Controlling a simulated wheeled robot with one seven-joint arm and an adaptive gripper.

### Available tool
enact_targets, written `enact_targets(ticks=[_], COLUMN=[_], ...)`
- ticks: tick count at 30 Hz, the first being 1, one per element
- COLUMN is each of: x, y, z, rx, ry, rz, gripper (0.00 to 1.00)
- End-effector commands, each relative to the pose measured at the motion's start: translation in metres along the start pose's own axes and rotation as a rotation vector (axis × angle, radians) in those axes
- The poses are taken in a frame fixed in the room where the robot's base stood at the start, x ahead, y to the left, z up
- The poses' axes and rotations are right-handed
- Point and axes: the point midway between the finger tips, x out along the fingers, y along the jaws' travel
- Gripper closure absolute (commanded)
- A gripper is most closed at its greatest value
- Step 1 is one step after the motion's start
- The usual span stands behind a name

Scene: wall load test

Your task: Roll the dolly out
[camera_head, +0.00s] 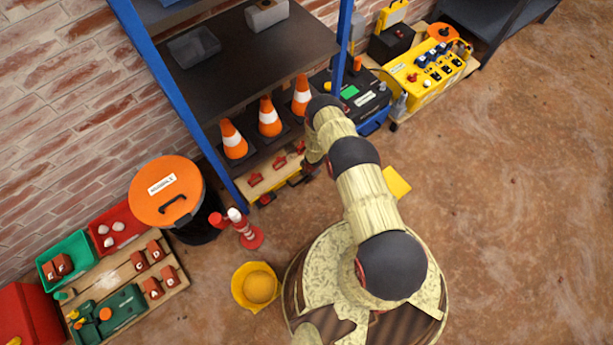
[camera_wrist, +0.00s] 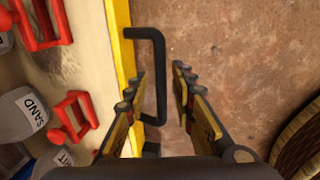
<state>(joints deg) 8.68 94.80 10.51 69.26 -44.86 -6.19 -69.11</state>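In the wrist view the dolly (camera_wrist: 90,22) is a pale wooden deck with a yellow edge strip along its right side. A black bar handle (camera_wrist: 160,65) stands out from that edge. My gripper (camera_wrist: 158,80) is open, with one finger on each side of the handle, and gaps show on both sides of it. In the head view a low wooden deck with red brackets (camera_head: 257,180) shows under the blue-framed shelf. My arm reaches down to it and hides my gripper there.
Red brackets (camera_wrist: 76,117) and a grey SAND weight (camera_wrist: 25,112) sit on the deck. Traffic cones (camera_head: 233,142) stand behind it. The floor (camera_head: 510,180) at right is clear.

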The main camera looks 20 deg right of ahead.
Motion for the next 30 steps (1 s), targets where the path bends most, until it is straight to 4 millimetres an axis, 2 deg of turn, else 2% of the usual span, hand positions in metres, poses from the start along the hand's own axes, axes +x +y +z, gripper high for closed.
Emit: enact_targets(ticks=[12,30], x=[0.0,0.0], y=[0.0001,0.0001], z=[0.0001,0.0002], rx=[0.0,0.0], ry=[0.0,0.0], rz=[0.0,0.0], gripper=[1.0,1.0])
